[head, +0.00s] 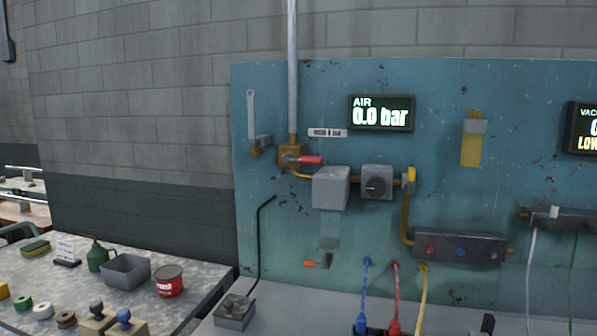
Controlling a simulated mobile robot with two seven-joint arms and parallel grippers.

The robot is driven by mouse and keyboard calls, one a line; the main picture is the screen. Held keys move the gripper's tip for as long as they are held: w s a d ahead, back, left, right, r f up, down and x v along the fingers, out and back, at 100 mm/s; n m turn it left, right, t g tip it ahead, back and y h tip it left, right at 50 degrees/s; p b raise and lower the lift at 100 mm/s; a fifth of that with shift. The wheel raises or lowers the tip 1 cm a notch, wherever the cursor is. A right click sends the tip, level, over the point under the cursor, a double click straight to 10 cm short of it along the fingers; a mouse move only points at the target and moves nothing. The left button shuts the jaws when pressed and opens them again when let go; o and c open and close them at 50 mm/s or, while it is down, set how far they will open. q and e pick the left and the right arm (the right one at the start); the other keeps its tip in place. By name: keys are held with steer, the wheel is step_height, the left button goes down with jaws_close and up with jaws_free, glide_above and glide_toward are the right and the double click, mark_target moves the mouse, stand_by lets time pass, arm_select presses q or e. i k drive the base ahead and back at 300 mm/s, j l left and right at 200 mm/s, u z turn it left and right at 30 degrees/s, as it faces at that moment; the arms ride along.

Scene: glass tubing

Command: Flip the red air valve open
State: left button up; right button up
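The red air valve handle (311,160) is on the teal panel, left of its middle. It lies level and points right, across the vertical pipe. It sits on a brass valve body (291,155) at the foot of the grey pipe (292,70). The air display (381,113), up and to the right, reads 0.0 bar. Neither gripper can be made out, and nothing touches the handle. Small dark shapes at the bottom edge are too cut off to identify.
A grey box (331,187) and a regulator with a dark knob (376,182) sit right of the valve. A wrench (252,115) hangs to its left. Blue, red and yellow hoses (395,290) hang below. A cluttered side table (80,262) stands at left.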

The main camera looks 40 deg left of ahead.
mark_target(289, 157)
steer(key=u, duration=1.2)
